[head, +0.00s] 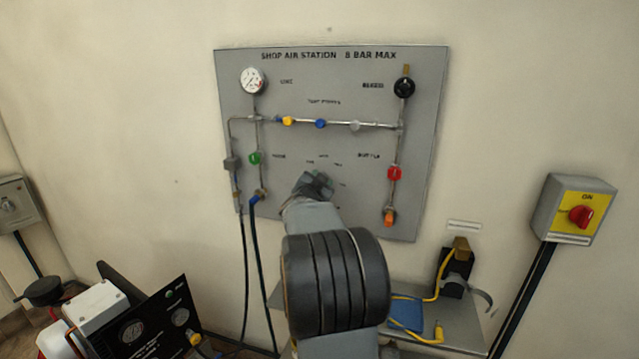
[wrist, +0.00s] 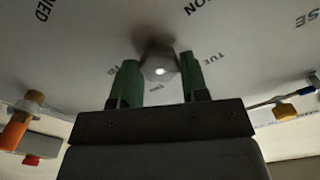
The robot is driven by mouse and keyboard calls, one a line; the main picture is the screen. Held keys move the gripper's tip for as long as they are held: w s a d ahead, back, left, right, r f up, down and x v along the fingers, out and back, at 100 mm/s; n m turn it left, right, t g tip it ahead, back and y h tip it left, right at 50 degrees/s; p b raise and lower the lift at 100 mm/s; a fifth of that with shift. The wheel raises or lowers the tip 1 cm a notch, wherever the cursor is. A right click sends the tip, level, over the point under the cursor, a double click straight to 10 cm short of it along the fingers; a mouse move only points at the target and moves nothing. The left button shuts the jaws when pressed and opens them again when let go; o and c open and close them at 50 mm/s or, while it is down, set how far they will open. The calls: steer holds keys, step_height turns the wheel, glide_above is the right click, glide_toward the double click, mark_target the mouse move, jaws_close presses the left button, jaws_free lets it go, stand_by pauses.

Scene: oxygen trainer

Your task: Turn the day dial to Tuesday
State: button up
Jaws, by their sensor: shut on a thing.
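The day dial is a small grey knob (wrist: 158,63) on the panel, seen in the wrist view with a bright spot on its near face. My gripper (wrist: 158,78) has its two green fingers on either side of the knob, shut on it. Which label the dial points to cannot be told. In the head view my gripper (head: 316,184) is against the panel's lower middle and hides the dial, with small unreadable labels around it.
The grey panel (head: 300,225) carries a gauge (head: 253,81), a black knob (head: 404,87), a green valve (head: 255,158) and a red valve (head: 394,173). A yellow switch box (head: 571,210) is on the right. A shelf (head: 455,320) with yellow hose is below.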

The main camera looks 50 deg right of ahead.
steer(key=o, duration=0.9)
steer(key=shift+o, duration=0.2)
steer(key=v, duration=1.3)
steer(key=shift+s+a+b, duration=0.2)
steer(key=shift+a+b, duration=0.1)
steer(key=shift+b, duration=0.1)
